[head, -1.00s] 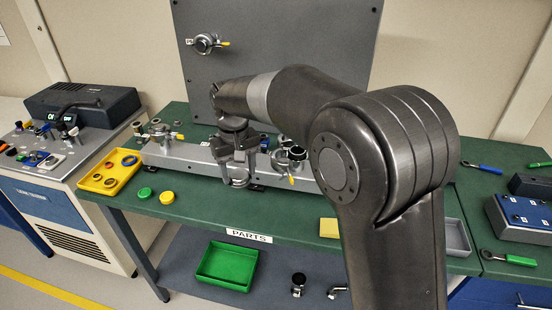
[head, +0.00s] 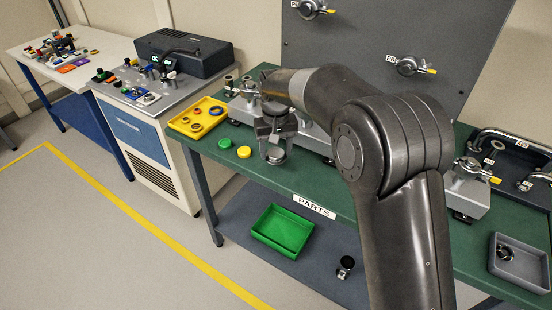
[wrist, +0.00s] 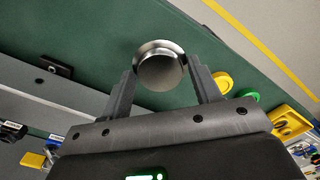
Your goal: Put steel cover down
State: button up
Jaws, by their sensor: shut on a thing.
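The steel cover (wrist: 160,70) is a round, shiny metal cap. In the wrist view it sits between the two fingertips of my gripper (wrist: 158,82), which is shut on it. In the head view my gripper (head: 274,138) holds the steel cover (head: 275,156) over the front part of the green bench (head: 300,182), right of the yellow and green caps. I cannot tell how high above the bench top it is.
A green cap (head: 224,143) and a yellow cap (head: 244,152) lie on the bench, left of the gripper. A yellow tray (head: 176,122) with rings is further left. A grey rail (head: 318,137) runs behind. A green bin (head: 262,240) stands on the shelf below.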

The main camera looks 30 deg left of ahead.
aim_at(276, 153)
jog(key=shift+f, duration=2.05)
jog(key=o, duration=1)
jog(key=shift+f, duration=0.1)
notch_tip(276, 153, up, 11)
jog(key=shift+r, duration=0.65)
